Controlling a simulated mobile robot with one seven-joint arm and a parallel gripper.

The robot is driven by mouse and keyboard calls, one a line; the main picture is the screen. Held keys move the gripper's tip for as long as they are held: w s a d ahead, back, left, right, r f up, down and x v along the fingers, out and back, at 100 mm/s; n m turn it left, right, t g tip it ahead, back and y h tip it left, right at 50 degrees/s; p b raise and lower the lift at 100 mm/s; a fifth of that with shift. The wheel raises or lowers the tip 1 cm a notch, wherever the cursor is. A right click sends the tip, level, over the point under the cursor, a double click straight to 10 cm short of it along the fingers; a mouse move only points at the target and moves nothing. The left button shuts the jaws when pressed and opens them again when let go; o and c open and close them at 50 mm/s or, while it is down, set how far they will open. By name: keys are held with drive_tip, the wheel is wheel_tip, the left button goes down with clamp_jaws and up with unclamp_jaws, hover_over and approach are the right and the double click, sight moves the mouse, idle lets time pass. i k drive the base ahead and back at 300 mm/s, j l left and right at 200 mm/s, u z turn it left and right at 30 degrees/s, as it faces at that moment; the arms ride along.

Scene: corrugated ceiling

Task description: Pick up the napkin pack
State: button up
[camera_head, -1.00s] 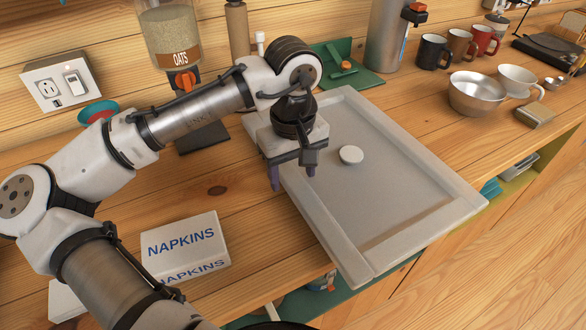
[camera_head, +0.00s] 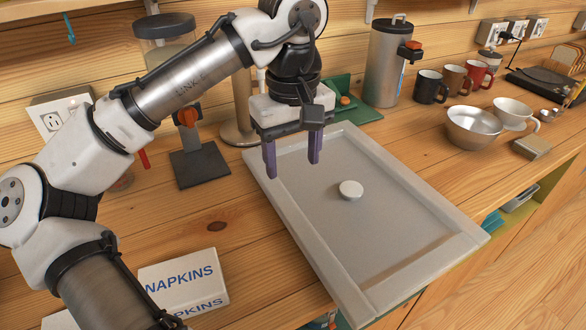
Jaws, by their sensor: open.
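The napkin pack (camera_head: 184,284) is a white box with blue "NAPKINS" lettering. It lies on the wooden counter at the lower left, and my arm partly covers its left side. My gripper (camera_head: 292,165) is open and empty, with its purple fingers pointing down. It is raised over the left back part of the grey tray, up and to the right of the napkin pack and well apart from it.
The grey tray (camera_head: 350,296) holds a round white disc (camera_head: 351,190). A dispenser (camera_head: 201,165) stands behind my arm. A metal flask (camera_head: 388,65), several mugs and a metal bowl (camera_head: 473,127) stand at the back right. Bare counter lies between the napkin pack and the dispenser.

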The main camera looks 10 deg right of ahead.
sight(192, 284)
drive_tip(key=k, duration=1)
